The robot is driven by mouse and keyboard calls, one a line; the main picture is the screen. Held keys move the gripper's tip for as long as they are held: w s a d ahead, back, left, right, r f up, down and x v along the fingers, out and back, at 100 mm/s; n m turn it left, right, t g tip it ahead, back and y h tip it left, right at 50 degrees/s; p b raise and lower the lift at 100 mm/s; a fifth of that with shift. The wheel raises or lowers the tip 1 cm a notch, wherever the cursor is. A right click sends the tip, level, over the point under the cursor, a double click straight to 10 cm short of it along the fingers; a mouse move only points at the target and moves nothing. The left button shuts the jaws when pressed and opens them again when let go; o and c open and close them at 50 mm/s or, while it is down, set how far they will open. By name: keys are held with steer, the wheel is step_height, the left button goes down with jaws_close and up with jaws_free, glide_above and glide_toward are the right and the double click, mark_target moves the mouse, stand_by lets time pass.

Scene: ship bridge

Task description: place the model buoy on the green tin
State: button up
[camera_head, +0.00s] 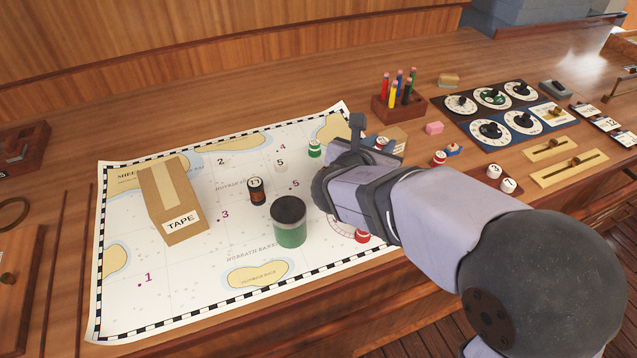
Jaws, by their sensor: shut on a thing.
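The green tin (290,232) stands upright on the chart, with a dark lid on top. No thing sits on the lid. My gripper (325,190) is just to the right of the tin and behind it in the picture, over the chart. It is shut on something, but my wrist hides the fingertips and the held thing. A small black and orange piece marked 11 (257,191) stands on the chart left of the gripper, apart from it. I cannot tell whether this piece is the model buoy or whether the buoy is the hidden held thing.
A cardboard box marked TAPE (166,208) lies on the chart at left. A green-white piece (315,149) and red-white pieces (362,236) are near my arm. A pencil holder (398,106) and dial panels (505,112) stand at the right. The chart's front left is clear.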

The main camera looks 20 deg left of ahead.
steer(key=s+a+r+n+y+p, duration=0.3)
steer(key=s+a+r+p, duration=0.1)
steer(key=s+a, duration=0.65)
steer(key=s+a+r+n+y+p, duration=0.2)
steer(key=s+a+r+y+p, duration=0.15)
steer(key=s+a, duration=0.75)
steer(key=r+m+h, duration=0.2)
steer(key=m+h, duration=0.2)
steer(key=h, duration=0.2)
glide_above(284, 217)
steer(key=shift+f+p, duration=1.15)
steer(key=shift+f, duration=3.95)
steer(key=shift+f, duration=0.15)
steer(key=o, duration=1)
steer(key=shift+a, duration=0.1)
